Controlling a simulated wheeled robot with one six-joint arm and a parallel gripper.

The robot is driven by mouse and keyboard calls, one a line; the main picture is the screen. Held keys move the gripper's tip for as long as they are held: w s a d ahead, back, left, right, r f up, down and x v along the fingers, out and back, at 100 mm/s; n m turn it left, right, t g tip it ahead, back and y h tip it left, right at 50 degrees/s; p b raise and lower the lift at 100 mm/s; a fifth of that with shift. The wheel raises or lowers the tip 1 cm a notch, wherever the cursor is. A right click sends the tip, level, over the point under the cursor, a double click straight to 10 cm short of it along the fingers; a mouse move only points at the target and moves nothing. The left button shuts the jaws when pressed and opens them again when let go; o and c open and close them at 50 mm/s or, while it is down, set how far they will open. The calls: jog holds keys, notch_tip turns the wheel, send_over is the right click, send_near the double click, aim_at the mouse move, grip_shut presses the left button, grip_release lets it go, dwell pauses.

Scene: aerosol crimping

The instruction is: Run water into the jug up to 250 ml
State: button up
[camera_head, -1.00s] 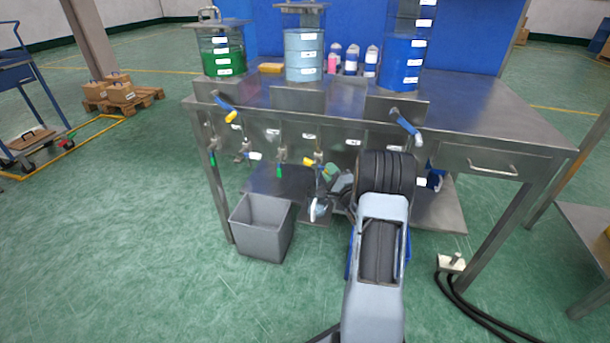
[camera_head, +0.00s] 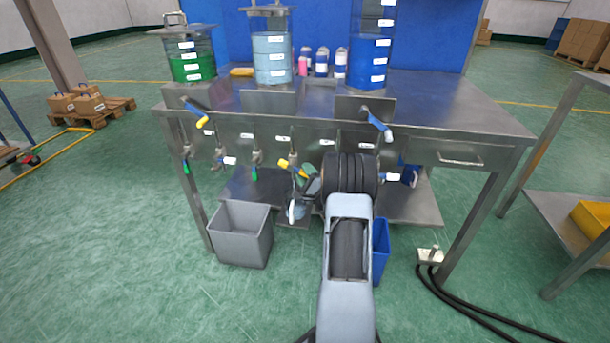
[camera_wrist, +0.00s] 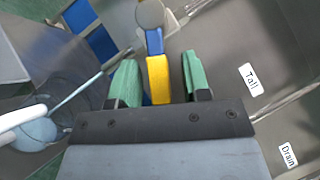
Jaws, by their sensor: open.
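The clear jug (camera_wrist: 62,92) with a white handle (camera_wrist: 18,116) shows at the left of the wrist view. In the head view its white handle (camera_head: 292,211) shows low under the bench front. Something pale blue is in or behind the jug; I cannot tell the water level. A tap lever with a yellow grip (camera_wrist: 158,82) and blue stem lies between the green fingers of my gripper (camera_wrist: 158,78). The fingers are open, with gaps on both sides of the lever. In the head view the yellow lever (camera_head: 290,166) is just left of my gripper, which my arm partly hides.
Tanks of green (camera_head: 191,68), pale blue (camera_head: 272,66) and dark blue (camera_head: 368,62) liquid stand on the bench. Other levers (camera_head: 196,111) (camera_head: 378,125) project from its front. A grey bin (camera_head: 241,235) and blue bin (camera_head: 381,245) stand below. Labels read "Tall" (camera_wrist: 251,79) and "Drain" (camera_wrist: 288,155).

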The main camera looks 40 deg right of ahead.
jog(key=p+v, duration=0.3)
jog(key=v, duration=1.1)
jog(key=shift+w, duration=0.15)
